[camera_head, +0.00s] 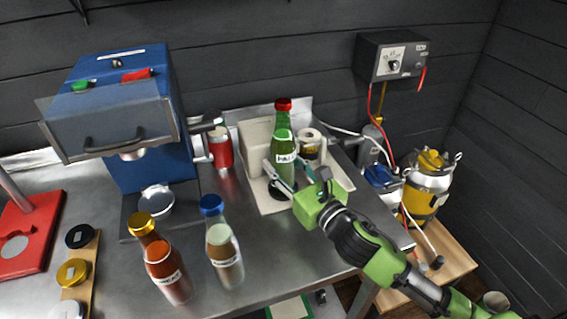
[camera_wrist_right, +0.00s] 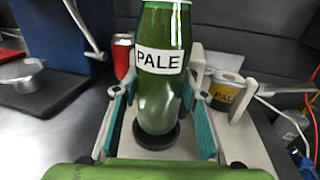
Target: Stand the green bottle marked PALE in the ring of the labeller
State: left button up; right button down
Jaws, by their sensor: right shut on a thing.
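The green bottle marked PALE (camera_head: 284,143) is upright, with a red cap. It also shows close up in the right wrist view (camera_wrist_right: 162,65). My right gripper (camera_head: 284,174) is shut on it from the right side, its fingers on either side of the lower body. The labeller (camera_head: 267,206) is a pale base with a cream block behind. Its black ring (camera_wrist_right: 157,136) is at the bottle's foot. I cannot tell whether the foot is inside the ring or just above it. My left gripper is not in view.
A blue-capped bottle (camera_head: 223,247) and a gold-capped bottle (camera_head: 163,262) stand on the steel bench in front. A red can (camera_head: 221,151) stands left of the labeller. A label roll (camera_head: 310,143) is close behind the gripper. A blue machine (camera_head: 122,90) stands at left.

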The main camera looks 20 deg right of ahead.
jog(key=shift+f+b, duration=0.4)
jog(key=shift+f, duration=0.45)
dwell(1.1)
jog(key=c, duration=1.2)
grip_release()
jog(key=shift+f, duration=0.2)
jog(key=v, duration=1.2)
jog(key=shift+r, duration=0.15)
